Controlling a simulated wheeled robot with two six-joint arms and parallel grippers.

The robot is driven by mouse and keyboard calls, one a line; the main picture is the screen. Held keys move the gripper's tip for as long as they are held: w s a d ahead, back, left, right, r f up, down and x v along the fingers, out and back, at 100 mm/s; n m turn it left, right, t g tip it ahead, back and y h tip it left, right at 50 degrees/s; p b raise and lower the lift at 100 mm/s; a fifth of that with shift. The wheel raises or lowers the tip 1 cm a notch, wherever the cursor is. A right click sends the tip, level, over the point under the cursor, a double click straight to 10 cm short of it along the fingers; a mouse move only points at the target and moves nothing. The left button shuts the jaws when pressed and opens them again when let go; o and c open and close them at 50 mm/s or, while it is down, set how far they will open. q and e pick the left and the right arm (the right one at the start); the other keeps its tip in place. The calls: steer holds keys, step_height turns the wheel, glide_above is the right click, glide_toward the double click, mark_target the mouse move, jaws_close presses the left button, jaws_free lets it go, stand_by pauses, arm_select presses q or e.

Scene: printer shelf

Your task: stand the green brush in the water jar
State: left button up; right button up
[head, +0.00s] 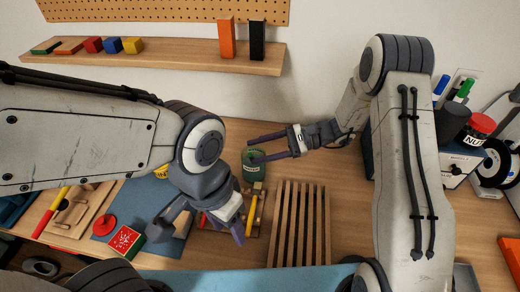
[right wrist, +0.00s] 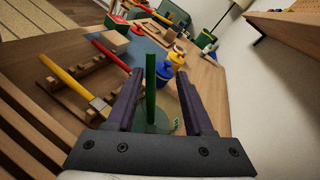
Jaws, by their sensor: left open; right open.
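The green brush (right wrist: 151,85) stands upright in the right wrist view, its lower end in the greenish see-through water jar (right wrist: 152,120). The jar (head: 253,170) also shows in the head view, on the table left of the slatted rack. My right gripper (head: 249,149) is open at the jar's top. In the right wrist view its fingers (right wrist: 160,90) are on either side of the brush handle, with gaps visible. My left gripper (head: 238,228) is open and empty, lower in the head view, over the brush holder. The brush's tip is hard to make out.
A wooden holder with a yellow brush (right wrist: 70,78) and a red brush (right wrist: 112,56) lies beside the jar. A slatted wooden rack (head: 299,225) is to the right. A green-and-red box (head: 125,240) sits on the blue mat. A wall shelf (head: 160,62) is behind.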

steer(key=shift+w+d+r+p, duration=0.1)
steer(key=shift+d+r+p, duration=0.35)
steer(key=shift+d, duration=0.35)
steer(key=shift+w+d+r+p, duration=0.1)
steer(key=shift+d+r+p, duration=0.2)
steer(key=shift+d+r, duration=0.4)
steer(key=shift+w+d+r+p, duration=0.1)
steer(key=shift+d+r+p, duration=0.25)
steer(key=shift+d, duration=0.55)
steer(key=shift+r, duration=0.1)
steer(key=d+r+p, duration=0.4)
steer(key=r+p, duration=0.1)
steer(key=r, duration=0.2)
steer(key=shift+w+r+p, duration=0.25)
steer(key=shift+r+p, duration=0.05)
steer(key=shift+p, duration=0.1)
steer(key=shift+a, duration=0.1)
